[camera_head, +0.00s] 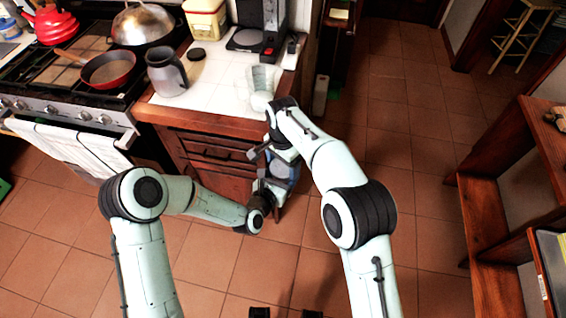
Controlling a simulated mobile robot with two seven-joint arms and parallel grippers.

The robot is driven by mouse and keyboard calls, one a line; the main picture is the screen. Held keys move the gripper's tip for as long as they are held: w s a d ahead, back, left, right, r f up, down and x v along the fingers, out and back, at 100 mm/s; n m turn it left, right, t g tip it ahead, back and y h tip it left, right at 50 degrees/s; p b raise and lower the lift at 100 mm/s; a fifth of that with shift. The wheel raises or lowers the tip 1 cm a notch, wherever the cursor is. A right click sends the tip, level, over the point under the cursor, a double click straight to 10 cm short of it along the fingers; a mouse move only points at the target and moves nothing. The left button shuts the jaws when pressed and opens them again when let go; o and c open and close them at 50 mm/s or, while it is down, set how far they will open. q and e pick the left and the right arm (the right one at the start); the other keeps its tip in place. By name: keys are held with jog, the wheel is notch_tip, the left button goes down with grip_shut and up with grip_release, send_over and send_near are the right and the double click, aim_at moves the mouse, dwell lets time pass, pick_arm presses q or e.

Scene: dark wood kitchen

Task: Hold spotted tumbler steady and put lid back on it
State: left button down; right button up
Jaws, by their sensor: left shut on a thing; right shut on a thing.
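A pale blue-grey object, apparently the spotted tumbler (287,167), shows partly between my two grippers, in front of the wooden cabinet. Its spots are too small to make out. My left gripper (274,186) is shut on it from below and the left. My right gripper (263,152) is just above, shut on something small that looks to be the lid. My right wrist and forearm cover much of this spot. I cannot tell whether lid and tumbler touch.
The white counter (215,85) behind holds a dark grey pitcher (167,75), a black disc (196,54), a clear glass vessel (262,82) and a coffee machine (262,30). A stove (60,70) with pans stands left. Wooden shelving (490,230) stands right. The tiled floor between is clear.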

jog(key=m, duration=0.2)
jog(key=shift+m, duration=0.3)
jog(key=o, duration=0.9)
jog(key=shift+r, duration=2.3)
